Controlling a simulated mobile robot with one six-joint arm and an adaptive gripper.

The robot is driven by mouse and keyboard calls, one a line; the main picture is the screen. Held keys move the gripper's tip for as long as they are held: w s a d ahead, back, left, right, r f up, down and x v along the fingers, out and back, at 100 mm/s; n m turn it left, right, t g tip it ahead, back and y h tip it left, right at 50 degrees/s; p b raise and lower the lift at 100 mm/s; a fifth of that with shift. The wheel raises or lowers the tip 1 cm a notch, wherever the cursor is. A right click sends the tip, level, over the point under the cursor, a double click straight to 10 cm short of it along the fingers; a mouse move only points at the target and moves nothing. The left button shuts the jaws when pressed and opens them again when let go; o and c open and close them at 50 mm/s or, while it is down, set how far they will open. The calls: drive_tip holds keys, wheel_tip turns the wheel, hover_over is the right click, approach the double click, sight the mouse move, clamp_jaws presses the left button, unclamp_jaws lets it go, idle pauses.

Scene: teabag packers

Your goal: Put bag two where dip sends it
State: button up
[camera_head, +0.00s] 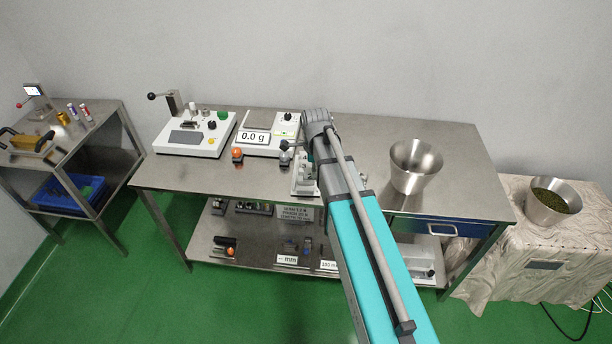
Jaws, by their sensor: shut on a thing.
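My arm rises from the bottom and bends at its grey elbow over the middle of the steel table. My gripper (301,165) is at the table just left of the arm, small and mostly hidden by it. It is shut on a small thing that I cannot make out. I cannot pick out bag two or any other teabag. A scale (266,142) on the table shows 0.0 g. A grey-white device (304,183) stands close to my gripper, partly covered by the arm. Nothing I can read is marked dip.
A white lever machine (170,143) stands left on the table, an orange knob (237,156) by the scale. A pot of green leaves (553,202) is on the cloth-covered stand. A blue crate (68,196) sits under the left bench.

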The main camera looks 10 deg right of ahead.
drive_tip(key=w+f+b, duration=0.3)
drive_tip(key=w, duration=0.1)
drive_tip(key=w+f+b, duration=0.2)
drive_tip(key=w+f, duration=0.1)
drive_tip(key=w, duration=0.1)
drive_tip(key=w+f+b, duration=0.3)
drive_tip(key=w, duration=0.2)
drive_tip(key=shift+d+b, duration=0.1)
drive_tip(key=shift+b, duration=0.25)
drive_tip(key=shift+f, duration=0.1)
drive_tip(key=shift+w+f+b, duration=0.4)
drive_tip(key=shift+f+b, duration=0.1)
drive_tip(key=shift+b, duration=0.15)
drive_tip(key=shift+f+b, duration=1.4)
drive_tip(key=shift+f, duration=0.15)
drive_tip(key=o, duration=0.6)
